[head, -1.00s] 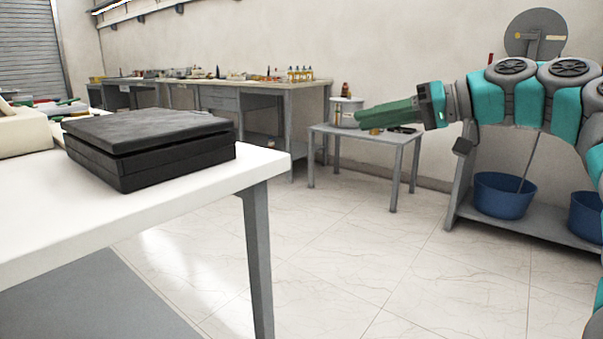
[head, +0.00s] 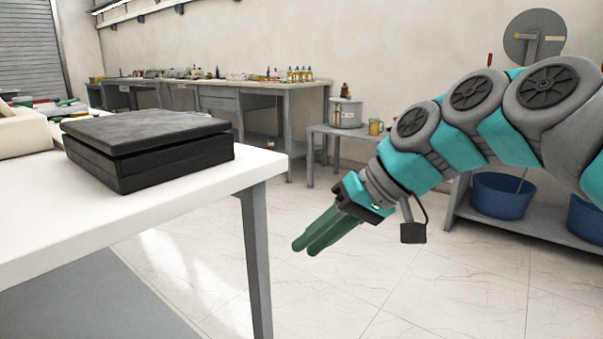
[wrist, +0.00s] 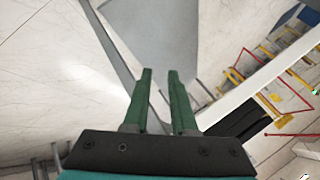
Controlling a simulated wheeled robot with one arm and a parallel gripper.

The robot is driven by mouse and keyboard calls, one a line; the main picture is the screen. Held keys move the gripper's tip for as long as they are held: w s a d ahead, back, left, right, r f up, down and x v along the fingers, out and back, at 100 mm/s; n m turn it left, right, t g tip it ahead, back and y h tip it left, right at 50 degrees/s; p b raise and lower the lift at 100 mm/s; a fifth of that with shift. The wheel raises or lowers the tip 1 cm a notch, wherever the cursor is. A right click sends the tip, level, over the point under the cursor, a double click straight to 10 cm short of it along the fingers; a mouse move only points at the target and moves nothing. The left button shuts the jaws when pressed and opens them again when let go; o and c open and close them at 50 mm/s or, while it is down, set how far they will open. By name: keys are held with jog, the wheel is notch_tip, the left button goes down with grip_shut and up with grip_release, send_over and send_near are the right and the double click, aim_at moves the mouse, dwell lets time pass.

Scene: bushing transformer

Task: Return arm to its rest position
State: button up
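My gripper (head: 307,247) hangs in free air over the tiled floor, to the right of the white table. Its green fingers point down and to the left. In the wrist view, the two green fingers (wrist: 160,78) stand apart with an empty gap between them. My arm is bent, reaching in from the right side of the head view. Nothing is held.
A white table (head: 120,224) stands at left with a black case (head: 150,155) on it. Behind my arm are a small grey table (head: 335,132), a yellow mug (head: 376,127) and a blue tub (head: 500,196). Open floor lies between.

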jog(key=s+d+f+m+g+h, duration=0.1)
jog(key=s+d+f+h, duration=0.3)
jog(key=s+f, duration=0.7)
jog(key=s+d+f+m+g+h, duration=0.2)
jog(key=s+d+f+m+h, duration=0.1)
jog(key=s+d+f, duration=0.6)
notch_tip(320, 180, down, 4)
jog(key=s+h, duration=0.1)
jog(key=s, duration=0.1)
jog(key=shift+s+g, duration=0.3)
jog(key=shift+f, duration=0.1)
